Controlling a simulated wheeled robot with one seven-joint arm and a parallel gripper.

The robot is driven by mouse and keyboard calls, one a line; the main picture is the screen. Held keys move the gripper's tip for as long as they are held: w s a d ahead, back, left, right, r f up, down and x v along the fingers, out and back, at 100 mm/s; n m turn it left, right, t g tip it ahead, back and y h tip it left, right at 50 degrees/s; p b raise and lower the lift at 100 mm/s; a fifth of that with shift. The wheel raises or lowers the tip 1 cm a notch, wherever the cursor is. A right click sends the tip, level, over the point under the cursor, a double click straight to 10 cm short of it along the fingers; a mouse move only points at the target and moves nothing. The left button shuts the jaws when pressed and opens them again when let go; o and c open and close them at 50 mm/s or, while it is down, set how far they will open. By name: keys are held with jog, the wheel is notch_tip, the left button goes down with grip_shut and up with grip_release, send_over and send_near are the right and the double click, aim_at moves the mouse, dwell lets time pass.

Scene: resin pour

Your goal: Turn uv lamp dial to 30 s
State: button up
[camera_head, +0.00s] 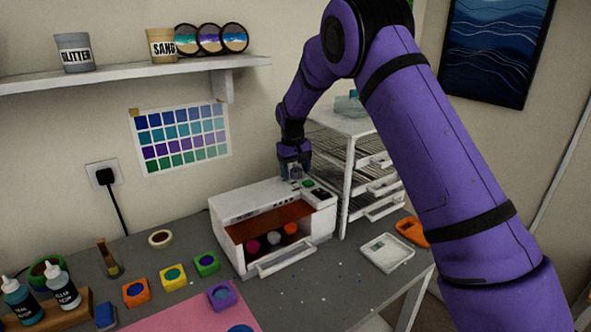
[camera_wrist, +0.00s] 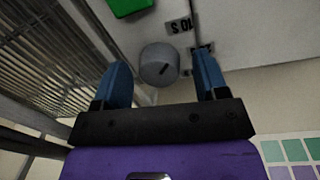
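The UV lamp (camera_head: 225,208) is a white box with an orange window, standing on the grey table by the wall. Its dial (camera_wrist: 158,62) is a round grey knob with a short dark slanted mark, seen from above. An upside-down label reading 10 S (camera_wrist: 180,25) is beside it; a second label is partly hidden by a finger, and I cannot read it. My gripper (camera_wrist: 163,72) is open, its blue fingers on either side of the dial with gaps visible. In the head view my gripper (camera_head: 294,165) is over the lamp's back right top, hiding the dial.
A green button (camera_wrist: 128,5) is near the dial. A white drying rack (camera_head: 347,180) with trays stands right of the lamp. A wall shelf (camera_head: 120,77) is above left. Small coloured molds, including a yellow one (camera_head: 173,279), and a white scale (camera_head: 387,253) sit in front.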

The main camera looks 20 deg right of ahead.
jog(key=c, duration=0.9)
jog(key=shift+m, duration=0.3)
jog(key=m, duration=0.3)
jog(key=shift+m, duration=0.3)
jog(key=m, duration=0.4)
jog(key=shift+w+g, duration=0.1)
jog(key=shift+g, duration=0.2)
jog(key=m, duration=0.9)
jog(key=shift+d+m+g+y, duration=0.1)
jog(key=shift+m+g+y, duration=0.2)
jog(key=shift+y, duration=0.1)
jog(key=shift+o, duration=0.2)
